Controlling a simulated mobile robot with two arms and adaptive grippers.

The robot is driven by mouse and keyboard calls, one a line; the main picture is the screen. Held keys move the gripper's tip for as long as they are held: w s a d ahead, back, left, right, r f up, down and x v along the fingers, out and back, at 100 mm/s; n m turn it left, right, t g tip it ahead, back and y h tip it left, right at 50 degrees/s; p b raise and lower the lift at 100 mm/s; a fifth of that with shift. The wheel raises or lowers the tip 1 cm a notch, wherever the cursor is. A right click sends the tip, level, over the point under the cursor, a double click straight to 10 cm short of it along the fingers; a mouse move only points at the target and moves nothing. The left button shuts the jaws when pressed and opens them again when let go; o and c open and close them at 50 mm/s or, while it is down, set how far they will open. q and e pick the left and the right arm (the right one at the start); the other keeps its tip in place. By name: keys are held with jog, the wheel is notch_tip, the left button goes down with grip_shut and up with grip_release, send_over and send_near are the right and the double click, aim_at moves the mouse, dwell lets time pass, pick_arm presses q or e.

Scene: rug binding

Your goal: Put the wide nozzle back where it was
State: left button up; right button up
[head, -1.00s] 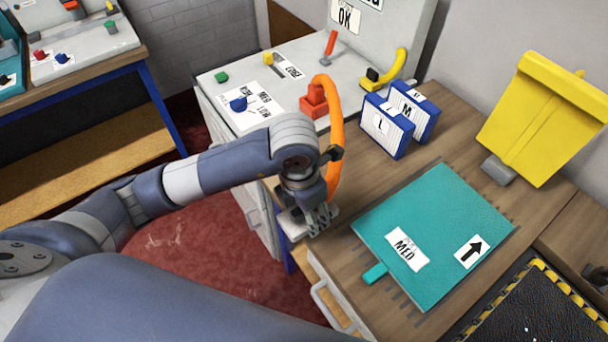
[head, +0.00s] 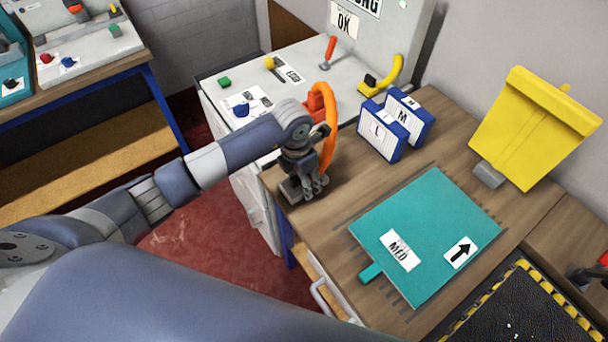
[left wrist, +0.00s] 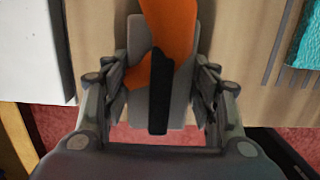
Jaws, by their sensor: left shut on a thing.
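My left gripper (head: 303,190) is shut on a grey piece, which I take to be the wide nozzle (left wrist: 180,108), at the front left corner of the wooden bench. In the left wrist view the nozzle lies between both fingers (left wrist: 158,100), with a black strip down its middle. An orange hose (head: 331,125) loops from an orange block on the grey machine down behind my wrist; its lower end shows over the nozzle in the left wrist view (left wrist: 168,30). I cannot tell whether the nozzle touches the bench. My right gripper is not in view.
A teal board (head: 430,235) marked MED lies right of the gripper. Blue-and-white boxes, L (head: 378,133) and M (head: 407,116), stand behind it. The grey machine (head: 300,95) adjoins the bench at back left; a yellow stand (head: 530,130) is at right. Bare wood (head: 345,185) separates gripper and board.

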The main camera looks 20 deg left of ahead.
pick_arm(q)
jog(key=shift+f, duration=0.25)
jog(key=o, duration=1)
jog(key=shift+r, duration=0.5)
jog(key=r+b, duration=0.1)
jog(key=r, duration=0.2)
jog(key=s+r+b, duration=0.1)
jog(key=r, duration=0.3)
jog(key=r+b, duration=0.1)
jog(key=r, duration=0.3)
jog(key=shift+s+a+r, duration=0.1)
jog(key=shift+s+a, duration=0.05)
jog(key=shift+a, duration=0.25)
